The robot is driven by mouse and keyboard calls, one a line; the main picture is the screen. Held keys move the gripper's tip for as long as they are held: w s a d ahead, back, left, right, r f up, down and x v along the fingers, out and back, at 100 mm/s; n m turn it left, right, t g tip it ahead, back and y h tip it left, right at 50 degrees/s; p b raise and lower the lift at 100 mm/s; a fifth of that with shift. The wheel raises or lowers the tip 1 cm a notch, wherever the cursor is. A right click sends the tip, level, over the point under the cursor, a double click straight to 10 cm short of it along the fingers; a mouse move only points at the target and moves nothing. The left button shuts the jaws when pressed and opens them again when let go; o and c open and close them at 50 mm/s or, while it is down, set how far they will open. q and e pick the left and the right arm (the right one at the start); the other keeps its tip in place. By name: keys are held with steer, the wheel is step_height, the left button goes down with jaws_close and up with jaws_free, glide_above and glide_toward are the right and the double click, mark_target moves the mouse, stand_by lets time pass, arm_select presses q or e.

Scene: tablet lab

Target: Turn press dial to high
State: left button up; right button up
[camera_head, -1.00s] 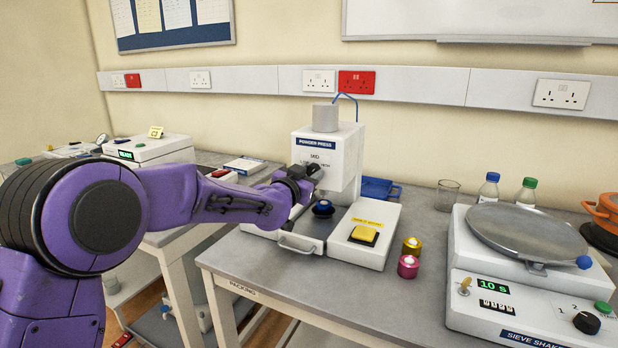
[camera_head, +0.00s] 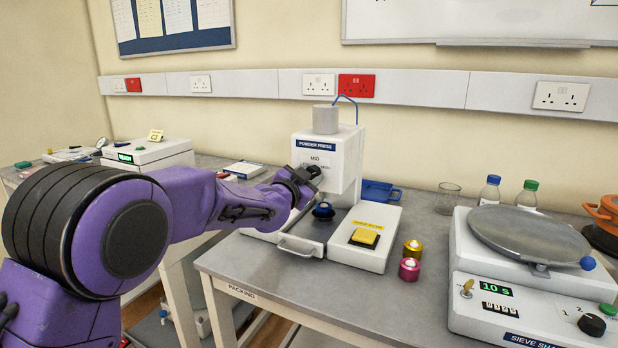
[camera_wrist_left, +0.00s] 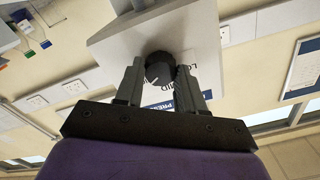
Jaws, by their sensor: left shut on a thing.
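The powder press (camera_head: 330,150) is a white upright machine on the bench, with a blue name label and a dial on its front face. The black press dial (camera_wrist_left: 159,70) has a white pointer line and sits between my left fingers in the left wrist view. My left gripper (camera_head: 312,172) is at the front of the press, shut on the dial. "MID" and part of the "LOW" lettering show beside the dial; the rest is covered by the dial and fingers. My right gripper is in neither view.
A sieve shaker (camera_head: 530,290) fills the right. A blue tray (camera_head: 380,191) lies behind.

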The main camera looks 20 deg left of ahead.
arm_select(q)
steer(key=shift+f, duration=0.2)
steer(key=o, duration=1)
steer(key=shift+r, duration=0.1)
steer(key=shift+o, duration=0.2)
steer(key=s+a+b, duration=0.1)
steer(key=s+b, duration=0.1)
steer(key=s, duration=0.8)
steer(key=shift+s, duration=0.3)
steer(key=shift+a, duration=0.15)
